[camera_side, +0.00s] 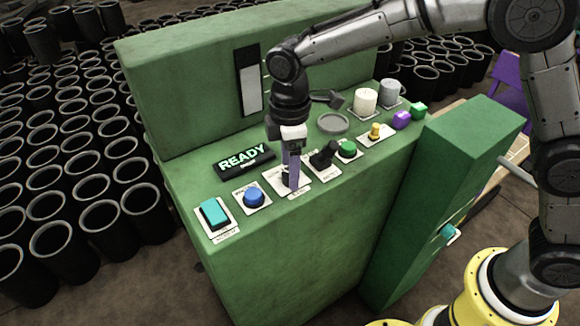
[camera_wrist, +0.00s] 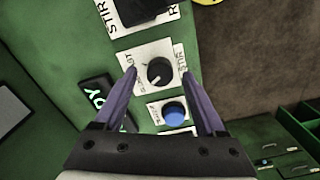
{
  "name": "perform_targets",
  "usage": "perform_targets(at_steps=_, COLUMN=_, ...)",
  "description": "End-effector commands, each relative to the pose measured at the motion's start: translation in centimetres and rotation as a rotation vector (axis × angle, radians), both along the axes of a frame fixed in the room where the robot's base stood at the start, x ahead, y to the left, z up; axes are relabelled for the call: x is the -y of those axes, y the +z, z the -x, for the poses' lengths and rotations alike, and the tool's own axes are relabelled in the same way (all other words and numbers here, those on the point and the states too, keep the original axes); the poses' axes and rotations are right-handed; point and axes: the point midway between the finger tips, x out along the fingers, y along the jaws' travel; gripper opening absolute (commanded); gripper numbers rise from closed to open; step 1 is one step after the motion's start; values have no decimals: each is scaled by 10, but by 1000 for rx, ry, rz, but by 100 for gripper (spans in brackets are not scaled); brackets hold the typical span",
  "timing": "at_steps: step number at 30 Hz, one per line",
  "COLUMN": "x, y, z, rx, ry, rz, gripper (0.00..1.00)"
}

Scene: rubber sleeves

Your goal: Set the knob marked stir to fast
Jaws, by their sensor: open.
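A black round knob (camera_wrist: 161,71) with a white pointer line sits on a white plate, pointing to the lower left in the wrist view. Its lettering is too small to read surely. My gripper (camera_wrist: 159,74) is open, one finger on each side of this knob with gaps showing. In the side view my gripper (camera_side: 291,182) is low over the panel, hiding most of the knob. A plate lettered STIR (camera_wrist: 107,17) is at the top edge of the wrist view, cut off, with a black control (camera_wrist: 138,10) on it. In the side view a black control (camera_side: 323,154) stands right of my gripper.
The controls stand on a green console (camera_side: 260,270). A blue button (camera_side: 254,196) and teal switch (camera_side: 214,213) are to the left. A green button (camera_side: 347,148) and yellow control (camera_side: 375,131) are to the right. A READY display (camera_side: 243,160) lies behind.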

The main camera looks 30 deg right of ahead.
Motion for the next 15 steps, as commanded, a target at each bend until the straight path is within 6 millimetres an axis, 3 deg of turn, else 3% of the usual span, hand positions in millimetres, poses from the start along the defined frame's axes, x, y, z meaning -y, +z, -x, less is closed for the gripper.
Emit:
perform_targets(at_steps=12, x=0, y=-9, z=0, rx=0, ry=0, rz=0, gripper=73)
perform_targets(at_steps=15, x=0, y=-9, z=0, rx=0, ry=0, rz=0, gripper=57)
